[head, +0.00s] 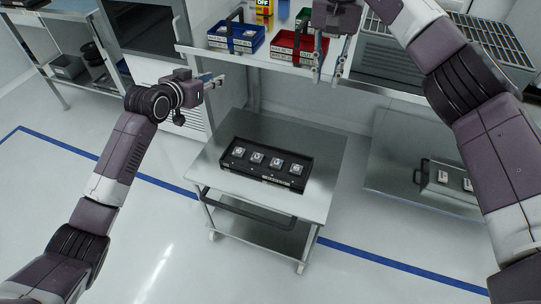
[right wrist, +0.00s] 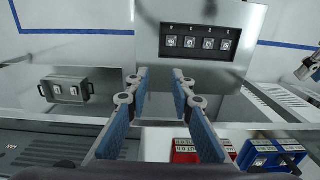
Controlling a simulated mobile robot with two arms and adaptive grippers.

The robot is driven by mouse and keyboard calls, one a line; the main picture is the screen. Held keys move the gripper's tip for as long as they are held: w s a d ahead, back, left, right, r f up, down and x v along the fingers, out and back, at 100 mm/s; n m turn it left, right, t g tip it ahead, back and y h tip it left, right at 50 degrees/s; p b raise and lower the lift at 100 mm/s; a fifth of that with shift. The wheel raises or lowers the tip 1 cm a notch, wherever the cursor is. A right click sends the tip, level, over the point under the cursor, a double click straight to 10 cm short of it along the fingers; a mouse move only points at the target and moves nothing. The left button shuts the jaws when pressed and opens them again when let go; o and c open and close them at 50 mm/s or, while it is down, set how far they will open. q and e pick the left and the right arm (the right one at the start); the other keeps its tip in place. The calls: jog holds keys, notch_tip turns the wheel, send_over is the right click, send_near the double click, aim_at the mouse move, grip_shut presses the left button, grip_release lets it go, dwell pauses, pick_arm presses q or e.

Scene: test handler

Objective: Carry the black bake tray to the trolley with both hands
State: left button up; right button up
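The black bake tray (head: 242,178) lies flat on the top of the steel trolley (head: 225,150), with several small square parts in a row in it. The right wrist view also shows the tray (right wrist: 203,57) on the trolley, beyond my fingers. My left gripper (head: 220,82) is up and left of the tray, apart from it, its fingers apart and empty. My right gripper (head: 324,72) hangs above and behind the trolley, in front of the bench. In the right wrist view its blue-padded fingers (right wrist: 160,75) are apart with nothing between them.
A blue bin (head: 236,46) and a red bin (head: 292,58) stand on the bench behind. A grey tray with handles (head: 440,192) sits on a low shelf at the right. Another steel bench (head: 50,50) is at the far left. The floor before the trolley is clear.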

notch_tip(320, 180, up, 4)
jog(key=shift+f, duration=0.2)
dwell(0.4)
